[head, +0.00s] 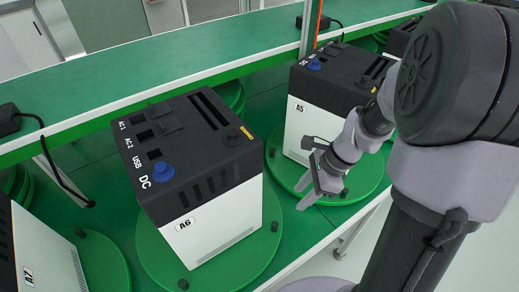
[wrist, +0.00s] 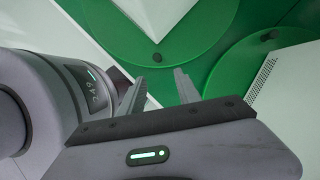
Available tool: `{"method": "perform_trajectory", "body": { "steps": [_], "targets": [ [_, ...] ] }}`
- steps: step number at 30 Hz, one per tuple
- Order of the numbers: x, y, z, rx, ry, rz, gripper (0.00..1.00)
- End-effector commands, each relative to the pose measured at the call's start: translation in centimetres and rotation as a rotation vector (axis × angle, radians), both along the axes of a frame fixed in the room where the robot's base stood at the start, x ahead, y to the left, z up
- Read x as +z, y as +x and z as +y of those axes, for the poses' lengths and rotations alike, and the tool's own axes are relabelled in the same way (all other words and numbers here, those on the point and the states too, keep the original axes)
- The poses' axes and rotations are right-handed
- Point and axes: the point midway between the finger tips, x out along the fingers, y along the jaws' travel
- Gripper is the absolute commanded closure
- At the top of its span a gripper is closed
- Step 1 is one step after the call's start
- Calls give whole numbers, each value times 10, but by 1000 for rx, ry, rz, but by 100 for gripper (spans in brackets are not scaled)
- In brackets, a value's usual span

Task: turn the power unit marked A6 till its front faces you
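The power unit marked A6 (head: 222,218) stands on a round green turntable (head: 262,248) in the head view. It is a white box with a black top carrying AC 1, AC 2, USB and DC labels, a blue knob and a long slot. Its A6 label and a vent grille show on the side towards the lower right. The turntable has small dark pegs (head: 275,226) near its rim. My gripper (head: 303,188) is right of A6, in front of unit A5, apart from A6. In the wrist view its two fingers (wrist: 158,92) are apart with nothing between them.
Unit A5 (head: 297,132) stands on its own turntable (head: 368,185) behind my gripper. Another unit (head: 40,255) is at lower left. A green shelf (head: 180,65) runs behind. The wrist view shows two turntables and parts of white bodies; I cannot tell which units.

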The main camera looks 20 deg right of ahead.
Motion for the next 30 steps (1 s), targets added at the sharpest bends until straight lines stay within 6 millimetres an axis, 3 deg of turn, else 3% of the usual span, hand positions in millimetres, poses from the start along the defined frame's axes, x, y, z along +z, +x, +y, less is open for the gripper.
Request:
{"method": "perform_trajectory", "body": {
  "steps": [12,16,21,30],
  "targets": [
    [-111,10,41,1,3,5,60],
    [-140,14,53,1,1,5,60],
    [-158,16,62,1,1,3,60],
    [-160,17,64,0,2,2,60]
  ]
}}
